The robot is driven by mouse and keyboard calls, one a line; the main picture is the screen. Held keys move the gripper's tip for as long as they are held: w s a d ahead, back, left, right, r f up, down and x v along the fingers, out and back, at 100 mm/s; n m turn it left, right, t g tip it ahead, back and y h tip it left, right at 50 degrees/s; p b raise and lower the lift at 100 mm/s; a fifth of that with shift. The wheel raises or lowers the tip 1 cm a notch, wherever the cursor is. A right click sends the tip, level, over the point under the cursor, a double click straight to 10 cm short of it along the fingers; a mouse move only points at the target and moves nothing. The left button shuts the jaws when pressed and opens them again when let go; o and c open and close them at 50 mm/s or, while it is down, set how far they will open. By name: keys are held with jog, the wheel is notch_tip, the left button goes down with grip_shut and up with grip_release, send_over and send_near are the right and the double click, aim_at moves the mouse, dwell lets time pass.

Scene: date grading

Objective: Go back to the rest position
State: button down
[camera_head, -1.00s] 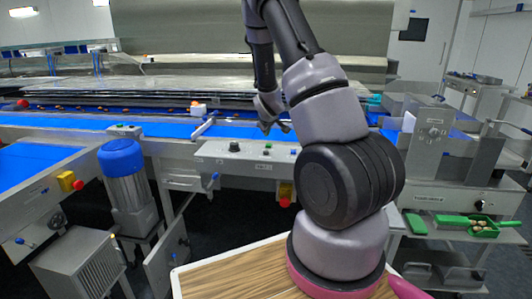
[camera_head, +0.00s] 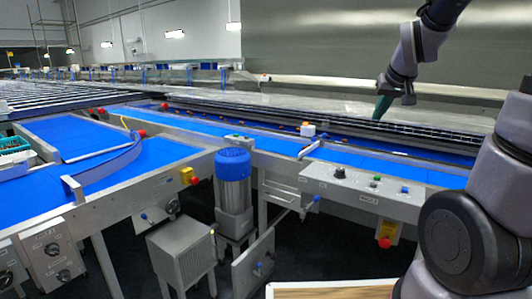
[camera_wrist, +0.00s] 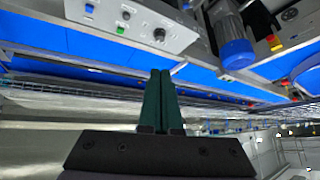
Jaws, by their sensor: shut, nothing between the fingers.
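My gripper (camera_head: 381,106) is at the upper right of the head view, held in the air in front of the grey back panel and above the far rail of the belt line. Its two green fingers (camera_wrist: 159,100) show in the middle of the wrist view, pressed together with nothing between them. No object is in its grasp. My arm reaches in from the right side of the head view, bent, with part of it out of the picture.
A blue conveyor belt (camera_head: 345,157) with small dates runs below my gripper. A control panel (camera_head: 350,187) with knobs and a red stop button (camera_head: 385,242) faces me. A blue-capped motor (camera_head: 233,185) stands beside it. A green crate (camera_head: 14,150) is at the far left.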

jog(key=s+a+r+m+y, duration=0.1)
jog(key=s+a+r, duration=0.2)
jog(key=s, duration=0.6)
jog(key=s+a+r+m+y, duration=0.1)
jog(key=s+a+r, duration=0.2)
jog(key=s, duration=0.7)
jog(key=shift+a+r, duration=0.25)
jog(key=shift+a, duration=0.4)
jog(key=shift+w+g, duration=0.1)
jog(key=shift+g, duration=0.2)
